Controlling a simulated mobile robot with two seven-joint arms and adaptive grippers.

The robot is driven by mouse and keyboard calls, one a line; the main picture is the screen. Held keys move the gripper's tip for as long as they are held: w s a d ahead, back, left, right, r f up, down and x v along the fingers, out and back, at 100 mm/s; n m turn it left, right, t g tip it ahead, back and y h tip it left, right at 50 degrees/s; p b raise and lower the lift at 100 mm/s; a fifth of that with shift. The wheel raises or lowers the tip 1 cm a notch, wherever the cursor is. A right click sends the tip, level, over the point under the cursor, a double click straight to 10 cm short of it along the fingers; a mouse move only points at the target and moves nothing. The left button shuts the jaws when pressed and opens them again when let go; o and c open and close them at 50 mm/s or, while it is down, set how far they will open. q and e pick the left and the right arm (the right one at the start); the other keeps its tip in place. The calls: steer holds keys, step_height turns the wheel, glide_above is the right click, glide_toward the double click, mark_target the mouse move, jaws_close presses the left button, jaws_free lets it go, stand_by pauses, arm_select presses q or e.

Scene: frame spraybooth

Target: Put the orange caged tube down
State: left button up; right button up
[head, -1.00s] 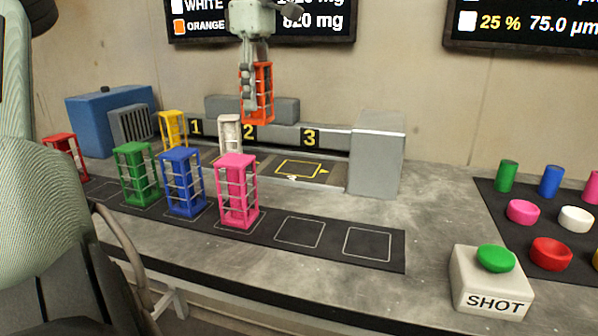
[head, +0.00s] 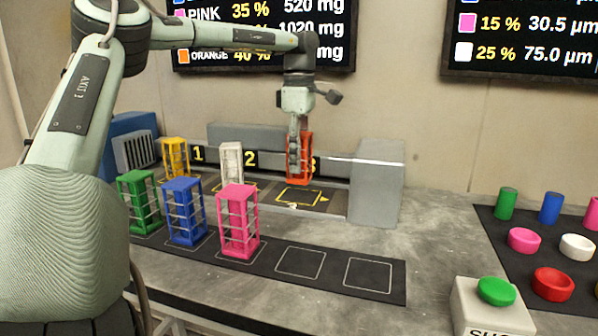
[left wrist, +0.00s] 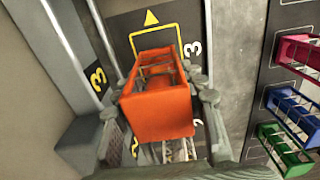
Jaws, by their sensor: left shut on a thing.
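The orange caged tube (head: 300,160) hangs upright in my left gripper (head: 294,150), just above and behind the yellow-outlined square of bay 3 (head: 299,196). In the left wrist view the orange cage (left wrist: 158,105) sits between the two fingers, and the bay 3 outline (left wrist: 155,38) shows beyond it. My left gripper is shut on the orange cage. Whether the cage's bottom touches anything is hard to tell, but it appears raised. My right gripper is not seen.
A white cage (head: 231,164) stands in bay 2 and a yellow cage (head: 175,156) in bay 1. Green (head: 138,200), blue (head: 184,210) and pink (head: 238,220) cages stand on the black front strip (head: 335,254). A grey block (head: 377,185) borders bay 3 on the right.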

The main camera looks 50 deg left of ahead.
arm_select(q)
step_height(320, 180, down, 4)
steer(key=shift+r, duration=0.15)
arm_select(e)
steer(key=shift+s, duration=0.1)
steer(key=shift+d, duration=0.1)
arm_select(q)
steer(key=o, duration=1.4)
steer(key=shift+s, duration=0.1)
steer(key=shift+c, duration=0.2)
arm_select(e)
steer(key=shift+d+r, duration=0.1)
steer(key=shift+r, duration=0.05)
arm_select(q)
step_height(320, 180, up, 11)
steer(key=shift+f+p, duration=0.1)
steer(key=shift+p, duration=0.2)
steer(key=shift+r, duration=0.6)
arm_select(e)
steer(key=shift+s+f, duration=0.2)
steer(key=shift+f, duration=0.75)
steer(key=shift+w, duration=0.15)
